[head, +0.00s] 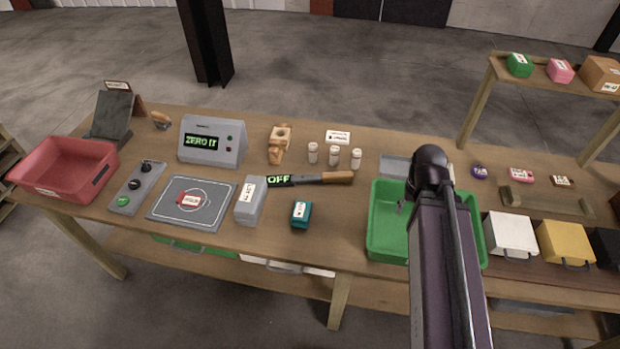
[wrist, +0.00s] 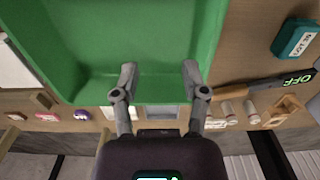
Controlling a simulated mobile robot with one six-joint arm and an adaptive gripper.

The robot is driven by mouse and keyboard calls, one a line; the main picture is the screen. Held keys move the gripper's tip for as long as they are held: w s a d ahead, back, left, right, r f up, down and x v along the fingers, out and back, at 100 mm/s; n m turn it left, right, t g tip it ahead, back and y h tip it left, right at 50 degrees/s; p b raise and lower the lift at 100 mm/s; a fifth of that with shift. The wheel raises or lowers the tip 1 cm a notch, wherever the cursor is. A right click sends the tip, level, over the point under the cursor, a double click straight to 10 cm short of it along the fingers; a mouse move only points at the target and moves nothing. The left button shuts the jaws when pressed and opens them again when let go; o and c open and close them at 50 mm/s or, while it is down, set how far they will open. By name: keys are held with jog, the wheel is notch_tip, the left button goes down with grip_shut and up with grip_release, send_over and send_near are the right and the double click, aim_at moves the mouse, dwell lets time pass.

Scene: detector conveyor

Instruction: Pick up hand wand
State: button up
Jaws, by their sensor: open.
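The hand wand (head: 310,179) lies flat on the wooden table, left of the green bin. It has a dark body with a bright "OFF" display at its left end and a wooden handle (head: 338,177) at its right end. In the wrist view the wand (wrist: 264,86) is at the right, handle towards the bin. My gripper (wrist: 159,72) is open and empty, its two fingers apart over the green bin. In the head view my arm hides most of the gripper, and the wand is well to the left of it.
The green bin (head: 384,228) has raised walls. Three white bottles (head: 334,155) stand just behind the wand. A teal block (head: 301,214) and a grey block (head: 250,200) are in front.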

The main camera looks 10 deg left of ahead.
jog(key=o, duration=0.5)
jog(key=shift+w+a, duration=0.1)
jog(key=shift+w, duration=0.05)
jog(key=m+g+y+b, duration=0.1)
jog(key=m+y+b, duration=0.5)
jog(key=m, duration=1)
send_near(329, 175)
notch_tip(329, 175, up, 3)
jog(key=h+b, duration=0.2)
jog(key=shift+w+a+r+n, duration=0.1)
jog(key=shift+a+r+n, duration=0.05)
jog(key=shift+r+n, duration=0.15)
jog(key=shift+f, duration=0.1)
jog(key=b+x, duration=0.8)
jog(key=shift+a+f, duration=0.2)
jog(key=shift+f, duration=0.1)
